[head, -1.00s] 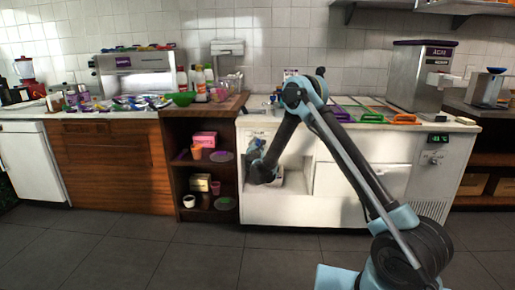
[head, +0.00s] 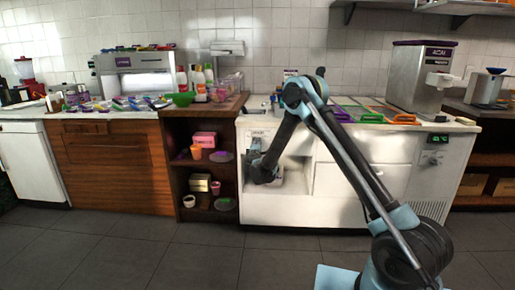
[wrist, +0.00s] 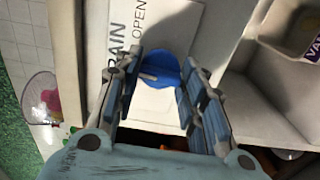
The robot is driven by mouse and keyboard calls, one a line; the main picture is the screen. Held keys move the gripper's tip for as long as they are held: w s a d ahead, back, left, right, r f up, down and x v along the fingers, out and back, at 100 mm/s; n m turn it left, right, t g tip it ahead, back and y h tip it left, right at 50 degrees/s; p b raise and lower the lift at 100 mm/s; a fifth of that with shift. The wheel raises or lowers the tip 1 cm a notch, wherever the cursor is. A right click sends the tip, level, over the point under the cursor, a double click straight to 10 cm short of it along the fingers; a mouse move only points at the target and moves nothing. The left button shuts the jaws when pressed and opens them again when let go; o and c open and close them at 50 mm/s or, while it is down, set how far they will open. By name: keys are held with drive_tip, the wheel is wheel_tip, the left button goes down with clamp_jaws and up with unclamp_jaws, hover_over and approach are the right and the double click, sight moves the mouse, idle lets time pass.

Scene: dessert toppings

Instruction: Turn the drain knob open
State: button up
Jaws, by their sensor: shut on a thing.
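The drain knob (wrist: 160,70) is a round blue dial with a pale raised bar across it. It sits on a white plate lettered "DRAIN" and "OPEN" (wrist: 150,20) in the wrist view. My gripper (wrist: 160,64) has a finger on each side of the knob and is shut on it. The fingers hide parts of the knob's edges and of the lettering. In the head view my gripper reaches into the open recess at the left of the white counter front; the knob cannot be made out there.
In the wrist view a pale container with purple lettering (wrist: 290,28) stands close on the right. In the head view a dark wooden shelf with cups and boxes (head: 172,165) adjoins the white counter (head: 300,212) on the left. The grey floor in front is clear.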

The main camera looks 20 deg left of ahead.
drive_tip(key=m, duration=0.8)
drive_tip(key=shift+m, duration=0.3)
drive_tip(key=shift+d+m, duration=0.1)
drive_tip(key=shift+m, duration=0.2)
drive_tip(key=o, duration=1.1)
drive_tip(key=shift+w+f, duration=0.1)
drive_tip(key=shift+c, duration=0.2)
drive_tip(key=v, duration=1.2)
